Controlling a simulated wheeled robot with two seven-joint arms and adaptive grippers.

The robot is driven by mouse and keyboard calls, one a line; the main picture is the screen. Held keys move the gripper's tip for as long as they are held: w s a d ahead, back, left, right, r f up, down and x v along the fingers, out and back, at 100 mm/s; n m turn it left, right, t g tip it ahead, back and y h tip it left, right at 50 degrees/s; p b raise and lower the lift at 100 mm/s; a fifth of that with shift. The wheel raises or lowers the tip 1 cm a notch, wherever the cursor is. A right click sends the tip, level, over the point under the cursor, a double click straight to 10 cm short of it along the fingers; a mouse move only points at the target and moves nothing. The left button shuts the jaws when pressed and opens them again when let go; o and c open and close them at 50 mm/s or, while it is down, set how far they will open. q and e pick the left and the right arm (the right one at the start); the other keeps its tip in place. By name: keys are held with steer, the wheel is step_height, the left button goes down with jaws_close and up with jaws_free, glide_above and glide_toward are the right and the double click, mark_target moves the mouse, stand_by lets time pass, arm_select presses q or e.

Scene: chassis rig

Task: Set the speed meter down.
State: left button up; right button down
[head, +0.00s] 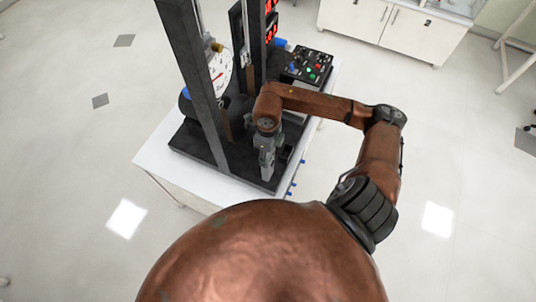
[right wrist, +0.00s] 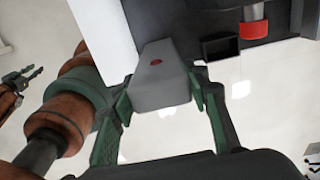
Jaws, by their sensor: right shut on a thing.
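The speed meter (right wrist: 160,78), a grey block with a red dot on its face, is between the green-padded fingers of my right gripper (right wrist: 158,98) in the right wrist view. The gripper is shut on it. In the head view my right gripper (head: 266,160) points down over the front right part of the rig's dark base; the speed meter cannot be told clearly from the gripper there. My left gripper (right wrist: 22,80) shows small at the left edge of the right wrist view, its fingers apart. It is not in the head view.
The dark rig base (head: 205,155) stands on a white table (head: 155,153). Upright posts, a round dial (head: 220,68) with a red needle and a button box (head: 308,66) stand close to the right arm. A small black open box (right wrist: 220,47) and a red-capped part (right wrist: 254,29) are near the speed meter.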

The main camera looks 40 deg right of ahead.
steer(key=shift+f, duration=0.55)
steer(key=c, duration=1.6)
jaws_free()
steer(key=shift+f, duration=0.1)
steer(key=o, duration=0.5)
steer(key=shift+r, duration=0.2)
steer(key=shift+r, duration=0.3)
step_height(320, 180, up, 12)
steer(key=shift+f+b, duration=0.25)
steer(key=shift+b, duration=0.6)
